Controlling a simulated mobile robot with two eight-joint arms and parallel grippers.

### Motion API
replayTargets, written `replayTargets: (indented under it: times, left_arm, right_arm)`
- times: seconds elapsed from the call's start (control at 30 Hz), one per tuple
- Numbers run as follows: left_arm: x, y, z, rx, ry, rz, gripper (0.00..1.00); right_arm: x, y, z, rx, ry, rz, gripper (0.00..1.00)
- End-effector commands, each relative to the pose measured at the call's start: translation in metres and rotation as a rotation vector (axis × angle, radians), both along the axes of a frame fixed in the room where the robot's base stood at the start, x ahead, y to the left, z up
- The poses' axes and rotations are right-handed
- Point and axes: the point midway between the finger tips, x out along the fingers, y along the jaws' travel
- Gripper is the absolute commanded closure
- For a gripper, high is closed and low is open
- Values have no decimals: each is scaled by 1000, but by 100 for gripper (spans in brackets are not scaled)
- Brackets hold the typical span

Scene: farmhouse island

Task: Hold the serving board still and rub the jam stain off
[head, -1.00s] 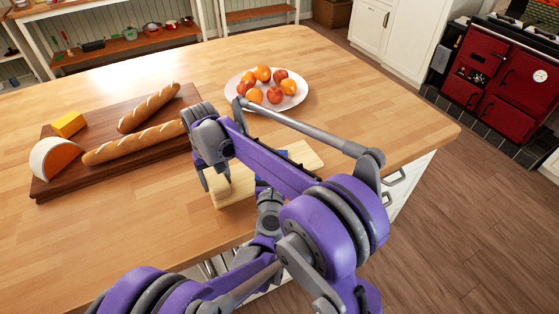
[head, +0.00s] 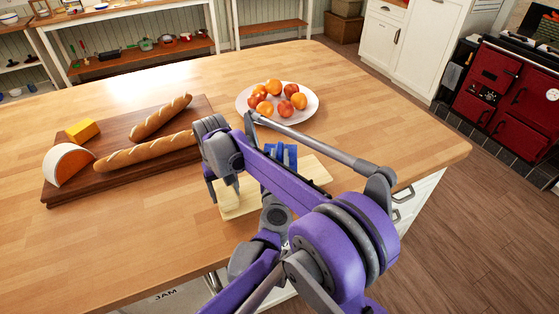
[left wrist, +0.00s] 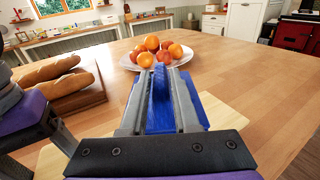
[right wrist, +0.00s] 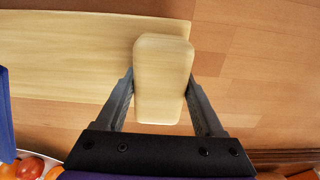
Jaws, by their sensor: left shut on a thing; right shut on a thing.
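The pale wooden serving board (head: 316,174) lies near the front edge of the island, partly hidden by my arms. My right gripper (head: 226,187) is at its left end. In the right wrist view it is shut on the board's pale block-like handle (right wrist: 163,80), with one finger on each side. My left gripper (head: 277,168) is shut on a blue cloth or sponge (head: 284,153), over the board. The blue thing also shows between the fingers in the left wrist view (left wrist: 160,100). I cannot see the jam stain in any view.
A white plate (head: 243,105) of oranges and red fruit stands behind the board. To the left, a dark wooden board (head: 120,187) holds two baguettes (head: 150,150), orange cheese (head: 83,130) and a cut round (head: 69,165). The island's front left is clear.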

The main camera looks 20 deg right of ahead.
Motion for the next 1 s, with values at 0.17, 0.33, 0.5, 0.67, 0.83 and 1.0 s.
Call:
replayTargets:
  times: [0.17, 0.33, 0.5, 0.67, 0.83, 1.0]
  left_arm:
    - [0, 0, 0, 0, 0, 0, 100]
    - [0, 0, 0, 0, 0, 0, 100]
    - [0, 0, 0, 0, 0, 0, 100]
    - [0, 0, 0, 0, 0, 0, 100]
    - [0, 0, 0, 0, 0, 0, 100]
    - [0, 0, 0, 0, 0, 0, 100]
  right_arm:
    - [0, 0, 0, 0, -1, 1, 100]
    - [0, 0, 0, 0, -1, 1, 100]
    - [0, 0, 0, 0, -1, 1, 9]
    - [0, 0, 0, 0, 0, 1, 0]
    - [0, 0, 2, 0, 0, 0, 0]
    - [0, 0, 14, 0, 0, 0, 0]
